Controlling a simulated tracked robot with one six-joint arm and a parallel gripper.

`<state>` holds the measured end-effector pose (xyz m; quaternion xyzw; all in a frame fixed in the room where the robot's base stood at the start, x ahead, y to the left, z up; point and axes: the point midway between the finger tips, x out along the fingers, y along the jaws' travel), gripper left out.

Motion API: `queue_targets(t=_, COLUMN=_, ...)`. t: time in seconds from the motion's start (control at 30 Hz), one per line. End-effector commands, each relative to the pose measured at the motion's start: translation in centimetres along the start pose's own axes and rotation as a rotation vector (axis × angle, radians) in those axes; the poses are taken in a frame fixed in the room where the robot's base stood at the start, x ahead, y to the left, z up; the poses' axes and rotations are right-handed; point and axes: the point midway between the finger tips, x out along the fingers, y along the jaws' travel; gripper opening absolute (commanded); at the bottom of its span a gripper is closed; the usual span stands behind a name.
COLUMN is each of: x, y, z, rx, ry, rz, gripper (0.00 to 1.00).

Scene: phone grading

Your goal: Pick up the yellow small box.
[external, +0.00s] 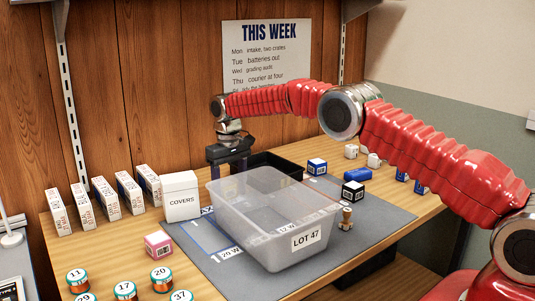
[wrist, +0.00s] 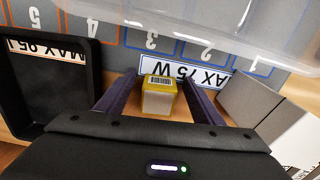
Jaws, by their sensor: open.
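The yellow small box (wrist: 158,98) stands between the two fingers of my gripper (wrist: 158,82) in the wrist view. It has a yellow top with a barcode label and a pale front face. A gap shows on each side of it, so the fingers are apart from it. In the external view my open gripper (external: 228,168) points down behind the clear bin, at the back of the table. The yellow box cannot be made out there.
The clear LOT 47 bin (external: 227,225) stands in front of my gripper. A black tray (wrist: 92,75) lies to the left in the wrist view. The white COVERS box (external: 181,207) stands close by. Small boxes, including a pink one (external: 158,244), sit around the mat.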

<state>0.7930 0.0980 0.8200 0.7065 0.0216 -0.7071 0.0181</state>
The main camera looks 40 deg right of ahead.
Motion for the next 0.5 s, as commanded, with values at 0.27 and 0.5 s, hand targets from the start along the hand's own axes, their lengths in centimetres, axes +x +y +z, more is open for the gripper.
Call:
queue_targets(t=0.27, x=-0.03, y=0.00, z=-0.01, rx=0.000, ry=0.000, rz=0.000, gripper=0.49)
queue_targets(t=0.5, x=-0.03, y=0.00, z=-0.01, rx=0.000, ry=0.000, rz=0.000, gripper=0.32)
